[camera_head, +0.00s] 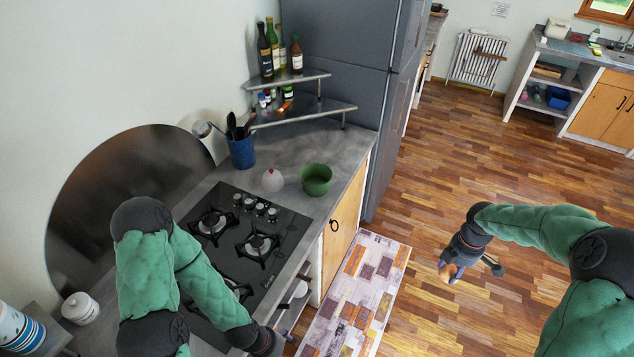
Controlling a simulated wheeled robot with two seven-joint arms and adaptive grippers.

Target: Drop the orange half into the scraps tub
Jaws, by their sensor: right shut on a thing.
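My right gripper (464,272) hangs over the wooden floor, right of the counter and the rug. It is shut on a small orange-tan piece (450,271), which looks like the orange half. Dark gripper parts hide some of it. A green tub (316,188), which looks like the scraps tub, stands on the counter behind the hob, near the counter's right edge. Its inside is only partly visible. My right gripper is well away from it, lower right in the picture. My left gripper (283,341) is low by the counter's front edge, and its fingers are too unclear to read.
A pale round item (273,180) stands left of the green tub. A blue utensil holder (242,152) and a corner shelf (290,112) with bottles are behind. The gas hob (245,235) fills the counter's middle. A patterned rug (362,290) lies on the floor; floor around is open.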

